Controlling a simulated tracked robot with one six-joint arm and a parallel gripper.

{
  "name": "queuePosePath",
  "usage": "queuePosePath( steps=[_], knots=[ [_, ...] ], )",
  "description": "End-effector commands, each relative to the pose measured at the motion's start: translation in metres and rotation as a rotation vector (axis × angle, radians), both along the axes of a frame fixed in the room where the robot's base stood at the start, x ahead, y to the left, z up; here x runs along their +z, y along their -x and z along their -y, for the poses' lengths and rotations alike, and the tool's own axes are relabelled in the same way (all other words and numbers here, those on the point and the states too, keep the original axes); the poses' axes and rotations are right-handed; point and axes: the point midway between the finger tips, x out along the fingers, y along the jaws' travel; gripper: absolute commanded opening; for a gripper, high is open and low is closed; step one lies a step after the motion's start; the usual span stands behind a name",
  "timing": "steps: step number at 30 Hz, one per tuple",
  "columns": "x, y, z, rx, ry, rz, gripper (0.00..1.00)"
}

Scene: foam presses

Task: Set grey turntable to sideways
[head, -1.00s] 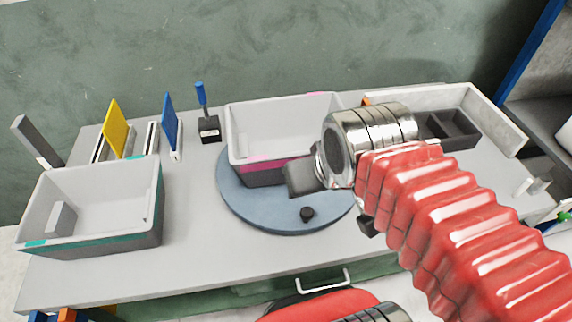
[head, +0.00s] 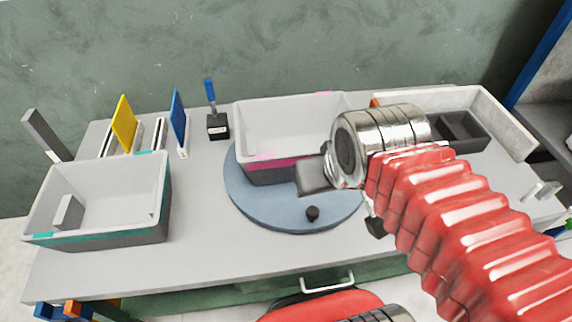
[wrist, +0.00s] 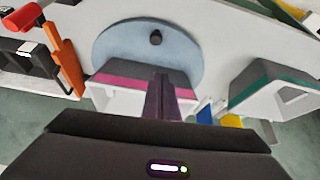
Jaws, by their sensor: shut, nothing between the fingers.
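The grey turntable (head: 250,205) is a round blue-grey disc on the table, with a black knob (head: 312,214) near its front edge. A pale bin with a pink stripe (head: 285,128) stands on its back part. The turntable (wrist: 120,42), knob (wrist: 155,38) and striped bin (wrist: 115,80) also show in the wrist view. My gripper (head: 313,178) is over the disc, behind the knob and in front of the bin's right part. In the wrist view its fingers (wrist: 160,82) are shut and empty, overlapping the bin's striped side. I cannot tell whether they touch it.
A bin with a teal stripe (head: 98,195) stands at the left. Yellow (head: 124,123) and blue (head: 178,118) upright panels and a blue-handled lever (head: 212,108) stand behind. A pale tray (head: 490,115) with a dark divided insert is at the right. The front table strip is clear.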

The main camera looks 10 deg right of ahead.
Motion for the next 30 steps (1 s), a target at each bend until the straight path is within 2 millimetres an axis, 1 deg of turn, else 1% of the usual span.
queuePosePath(
  steps=[12, 16, 20, 26, 30],
  knots=[
    [0.000, 0.000, 0.000, 0.000, 0.000, 0.000, 0.00],
    [-0.001, 0.000, 0.001, -0.002, 0.000, -0.004, 0.08],
    [-0.009, -0.002, 0.002, -0.007, 0.000, -0.034, 0.18],
    [-0.022, -0.017, 0.005, -0.014, 0.001, -0.110, 0.32],
    [-0.029, -0.028, 0.008, 0.020, 0.018, -0.182, 0.41]
  ],
)
